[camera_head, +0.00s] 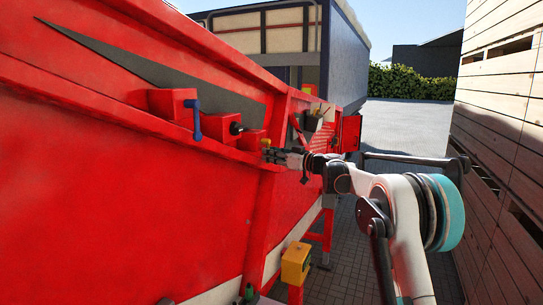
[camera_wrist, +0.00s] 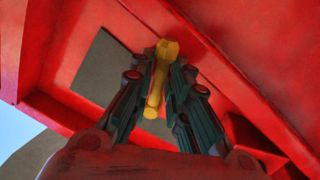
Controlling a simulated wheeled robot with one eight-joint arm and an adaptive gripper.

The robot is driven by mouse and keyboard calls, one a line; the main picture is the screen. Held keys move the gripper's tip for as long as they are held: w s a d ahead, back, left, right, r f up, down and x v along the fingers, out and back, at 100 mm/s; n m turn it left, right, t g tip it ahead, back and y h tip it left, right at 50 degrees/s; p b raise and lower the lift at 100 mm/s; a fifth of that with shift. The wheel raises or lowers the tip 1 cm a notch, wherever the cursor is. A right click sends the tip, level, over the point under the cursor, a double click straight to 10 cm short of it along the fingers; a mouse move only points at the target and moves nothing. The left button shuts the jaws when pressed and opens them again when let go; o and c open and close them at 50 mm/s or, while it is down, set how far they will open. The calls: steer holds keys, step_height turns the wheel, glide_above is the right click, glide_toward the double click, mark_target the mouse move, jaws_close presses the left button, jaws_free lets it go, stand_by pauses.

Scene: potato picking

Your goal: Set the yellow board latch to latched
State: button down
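The yellow board latch (camera_wrist: 160,78) is a short bar with a hexagonal knob at its upper end. It lies between the two fingers of my gripper (camera_wrist: 165,75) in the wrist view, slightly tilted. The fingertips are close on both sides of the bar; I cannot tell whether they touch it. In the head view the yellow latch (camera_head: 266,142) is a small spot on the red machine's side, just above and beside my gripper (camera_head: 271,154). The fingers look narrowly spaced there, and the rest of the latch is hidden or too small to make out.
A blue handle (camera_head: 195,118) and a black knob (camera_head: 236,128) sit on red blocks left of the latch. Stacked wooden crates (camera_head: 500,110) stand at the right. The paved lane (camera_head: 345,250) between is narrow.

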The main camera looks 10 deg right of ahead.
steer(key=shift+s+m, duration=0.1)
steer(key=shift+m, duration=0.2)
steer(key=s+r+m+g, duration=0.1)
steer(key=m, duration=0.3)
steer(key=s+a+r+m+g+b, duration=0.1)
steer(key=m, duration=0.2)
steer(key=s+a+r+m+g+b, duration=0.1)
steer(key=m, duration=0.3)
steer(key=shift+a+m, duration=0.15)
steer(key=shift+m, duration=0.15)
steer(key=shift+a+r+m+g+y+p, duration=0.15)
steer(key=shift+r+m, duration=0.15)
steer(key=shift+m, duration=0.3)
steer(key=shift+d+r+m+g+y+p, duration=0.1)
steer(key=shift+r+m+g, duration=0.15)
steer(key=shift+m, duration=0.35)
steer(key=shift+a+r+m+g+y+p, duration=0.15)
steer(key=shift+r+m, duration=0.15)
steer(key=shift+m, duration=0.3)
steer(key=shift+d, duration=0.1)
steer(key=c, duration=1.8)
jaws_free()
steer(key=shift+o, duration=0.6)
steer(key=shift+s+r, duration=0.15)
steer(key=shift+s, duration=0.1)
